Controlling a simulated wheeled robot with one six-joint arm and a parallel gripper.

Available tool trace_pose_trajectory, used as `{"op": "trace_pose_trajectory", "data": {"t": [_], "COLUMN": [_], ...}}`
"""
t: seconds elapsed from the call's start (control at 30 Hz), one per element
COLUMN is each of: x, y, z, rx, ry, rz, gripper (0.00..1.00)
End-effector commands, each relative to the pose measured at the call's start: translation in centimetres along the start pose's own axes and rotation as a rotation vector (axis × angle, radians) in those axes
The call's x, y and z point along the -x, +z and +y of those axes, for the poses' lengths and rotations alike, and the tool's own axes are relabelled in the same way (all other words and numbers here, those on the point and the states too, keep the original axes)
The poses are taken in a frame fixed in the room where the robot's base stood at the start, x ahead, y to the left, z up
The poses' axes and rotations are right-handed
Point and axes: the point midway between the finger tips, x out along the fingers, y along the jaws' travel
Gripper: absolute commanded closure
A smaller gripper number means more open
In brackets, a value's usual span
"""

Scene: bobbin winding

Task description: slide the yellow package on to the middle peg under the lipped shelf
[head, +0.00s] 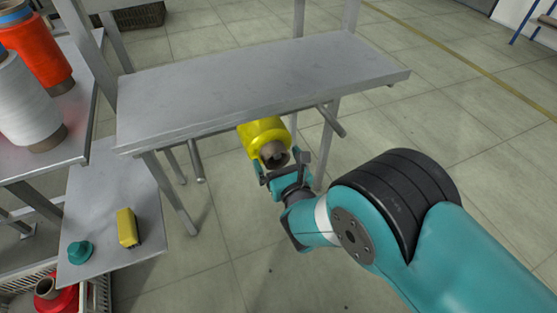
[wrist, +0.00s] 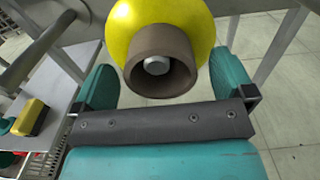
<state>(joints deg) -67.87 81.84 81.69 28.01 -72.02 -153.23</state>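The yellow package (head: 262,130) hangs under the front edge of the lipped shelf (head: 255,92), its brown tube (head: 273,153) facing me. In the wrist view the yellow package (wrist: 160,14) fills the top middle, and a grey peg end (wrist: 157,65) shows inside its brown tube (wrist: 160,88). The package is around this middle peg; how far along it sits is hidden. My gripper (head: 279,164) is in front of it. In the wrist view the teal fingers of my gripper (wrist: 164,72) stand apart on either side of the tube, with gaps showing beside it.
Bare pegs show on the left (head: 196,161) and right (head: 331,122) under the shelf. A low grey table (head: 105,195) at left holds a yellow box (head: 126,228) and a teal knob-like piece (head: 80,252). Orange and white spools stand at far left. Floor at right is clear.

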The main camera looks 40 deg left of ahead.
Motion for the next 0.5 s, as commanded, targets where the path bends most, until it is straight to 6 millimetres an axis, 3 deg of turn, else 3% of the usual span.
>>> {"op": "trace_pose_trajectory", "data": {"t": [0.27,0.5], "x": [0.9,3.2], "y": [-0.4,-0.2], "z": [0.0,0.1], "rx": [0.001,0.005], "ry": [-0.003,0.003], "rz": [0.007,0.005], "gripper": [0.0,0.0]}}
